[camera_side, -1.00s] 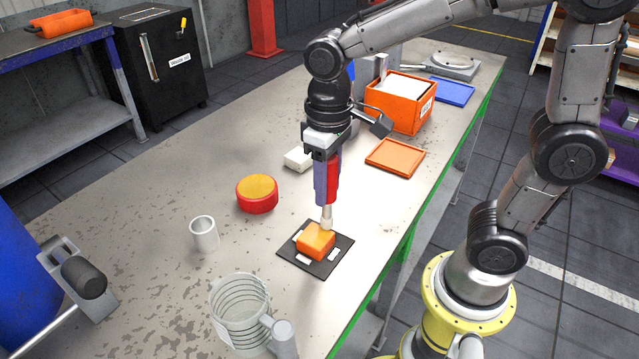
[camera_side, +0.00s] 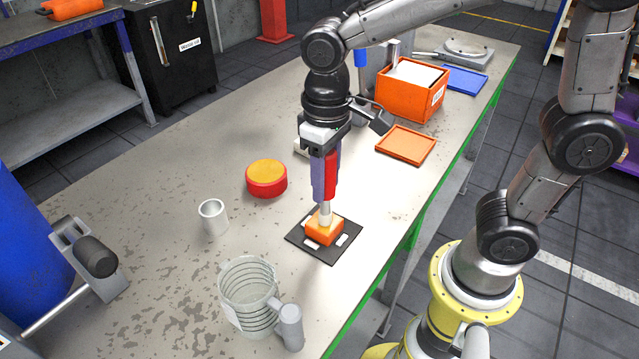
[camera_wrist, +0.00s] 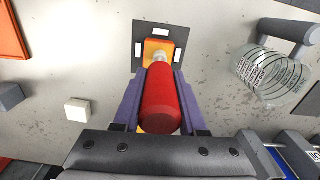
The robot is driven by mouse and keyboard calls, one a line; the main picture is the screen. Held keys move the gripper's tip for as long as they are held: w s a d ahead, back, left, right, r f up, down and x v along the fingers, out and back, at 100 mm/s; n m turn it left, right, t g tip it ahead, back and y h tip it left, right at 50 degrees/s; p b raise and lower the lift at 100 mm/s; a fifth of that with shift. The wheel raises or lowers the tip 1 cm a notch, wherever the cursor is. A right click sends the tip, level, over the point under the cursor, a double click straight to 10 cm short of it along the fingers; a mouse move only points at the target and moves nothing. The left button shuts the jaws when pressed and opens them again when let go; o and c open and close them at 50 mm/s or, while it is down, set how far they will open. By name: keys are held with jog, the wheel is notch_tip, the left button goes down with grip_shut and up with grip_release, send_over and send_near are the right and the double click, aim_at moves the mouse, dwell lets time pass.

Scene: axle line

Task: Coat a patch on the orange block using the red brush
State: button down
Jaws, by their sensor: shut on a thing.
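My gripper (camera_side: 325,174) is shut on the red brush (camera_side: 331,176), held upright with its pale tip pointing down. The orange block (camera_side: 322,232) sits on a black mat (camera_side: 318,254) with white marks around it. The brush tip meets or hovers just over the block's top; I cannot tell if it touches. In the wrist view the red brush handle (camera_wrist: 160,100) lies between the purple fingers (camera_wrist: 160,100), and part of the orange block (camera_wrist: 158,47) shows beyond the tip. Any coated patch is hidden or too small to tell.
A round red tin with an orange-yellow top (camera_side: 266,179) and a grey cup (camera_side: 213,217) stand left of the mat. A clear jug (camera_side: 249,297) is in front. An orange tray (camera_side: 406,145) and orange bin (camera_side: 408,97) stand behind, right. A white block (camera_wrist: 78,110) lies nearby.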

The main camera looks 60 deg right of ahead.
jog(key=d+r, duration=0.3)
jog(key=r, duration=0.5)
jog(key=shift+d, duration=0.25)
dwell(0.4)
dwell(0.5)
